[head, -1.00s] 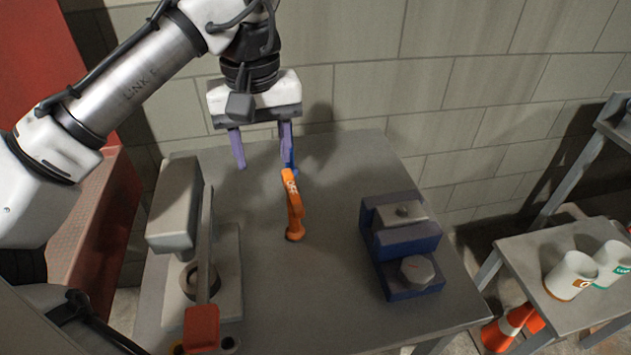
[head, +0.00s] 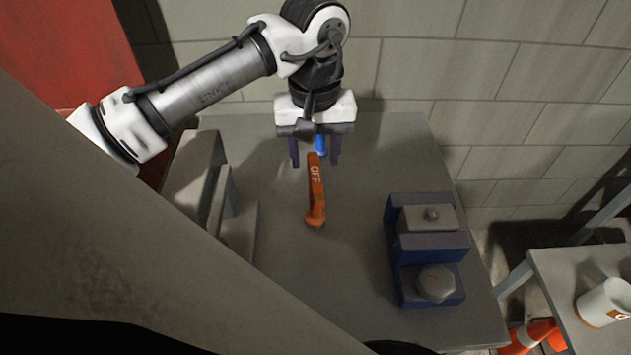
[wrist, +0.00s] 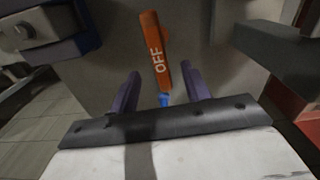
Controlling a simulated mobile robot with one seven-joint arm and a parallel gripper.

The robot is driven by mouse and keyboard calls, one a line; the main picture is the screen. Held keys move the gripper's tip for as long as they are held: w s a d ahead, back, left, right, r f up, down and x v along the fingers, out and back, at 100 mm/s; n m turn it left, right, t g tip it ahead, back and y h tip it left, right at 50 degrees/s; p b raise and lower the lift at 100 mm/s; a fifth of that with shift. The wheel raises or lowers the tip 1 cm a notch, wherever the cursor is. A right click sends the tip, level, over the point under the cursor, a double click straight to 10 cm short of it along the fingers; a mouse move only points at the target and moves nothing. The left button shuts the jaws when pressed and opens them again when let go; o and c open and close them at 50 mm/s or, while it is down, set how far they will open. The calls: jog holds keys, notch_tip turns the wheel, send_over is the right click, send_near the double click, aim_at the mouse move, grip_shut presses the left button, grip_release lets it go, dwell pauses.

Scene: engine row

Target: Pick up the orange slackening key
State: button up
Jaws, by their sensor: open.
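The orange slackening key (head: 315,190), marked OFF, is on the grey table, long and narrow with a wider foot toward the front. A blue piece (head: 320,144) shows at its far end. My gripper (head: 315,164) is open at that far end, with one purple finger on each side of the blue piece. In the wrist view the key (wrist: 156,55) extends away from between the spread fingers (wrist: 160,82). The blue end (wrist: 165,99) lies between them. I cannot tell whether either finger touches it.
A blue vise-like block with a grey hex nut (head: 428,250) stands right of the key. A grey fixture (head: 232,215) stands at the left, partly hidden by a large grey shape. The table (head: 350,290) is bare around the key. A side table with a white mug (head: 603,303) is at right.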

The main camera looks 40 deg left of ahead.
jog(key=f, duration=0.3)
jog(key=f+p, duration=0.1)
jog(key=shift+s+d+f, duration=0.2)
jog(key=shift+s, duration=0.05)
jog(key=shift+f, duration=0.4)
jog(key=shift+w, duration=0.1)
grip_shut()
